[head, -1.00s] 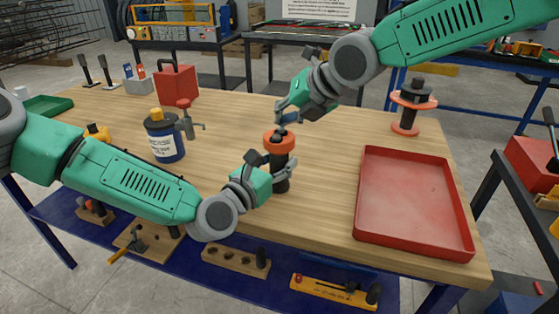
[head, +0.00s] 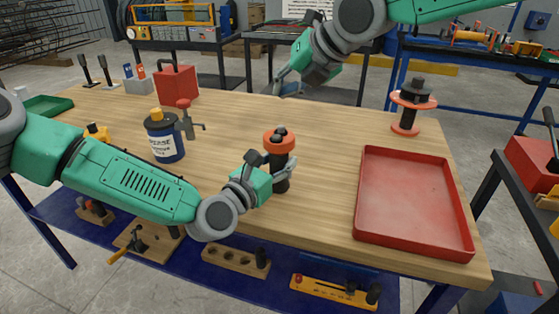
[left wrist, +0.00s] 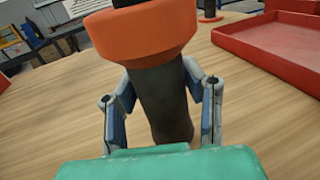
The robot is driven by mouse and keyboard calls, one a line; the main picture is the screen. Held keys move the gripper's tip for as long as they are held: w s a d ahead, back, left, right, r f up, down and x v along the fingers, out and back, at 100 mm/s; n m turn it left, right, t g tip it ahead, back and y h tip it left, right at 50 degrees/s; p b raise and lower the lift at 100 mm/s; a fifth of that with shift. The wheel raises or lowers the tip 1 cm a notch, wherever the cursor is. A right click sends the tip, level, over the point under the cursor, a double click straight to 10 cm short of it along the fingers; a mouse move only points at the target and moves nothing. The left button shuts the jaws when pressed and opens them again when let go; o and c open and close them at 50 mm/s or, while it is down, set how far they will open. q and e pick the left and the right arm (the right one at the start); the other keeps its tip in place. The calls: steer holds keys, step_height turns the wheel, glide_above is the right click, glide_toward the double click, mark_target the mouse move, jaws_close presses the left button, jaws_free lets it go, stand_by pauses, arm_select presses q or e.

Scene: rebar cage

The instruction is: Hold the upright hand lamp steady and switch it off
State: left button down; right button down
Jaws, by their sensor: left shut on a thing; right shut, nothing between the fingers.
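The hand lamp (head: 279,144) stands upright on the wooden bench, with a dark body, an orange collar and a dark knob on top. It fills the middle of the left wrist view (left wrist: 160,95). My left gripper (head: 277,172) is shut around the dark body below the collar, with a finger on either side. My right gripper (head: 284,88) is shut and empty, in the air above and behind the lamp, clear of it. Whether the lamp is lit cannot be seen.
A red tray (head: 412,205) lies right of the lamp. An orange-and-dark spool (head: 411,105) stands behind the tray. The bench around the lamp is clear.

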arm_select(q)
steer(key=c, duration=0.9)
jaws_free()
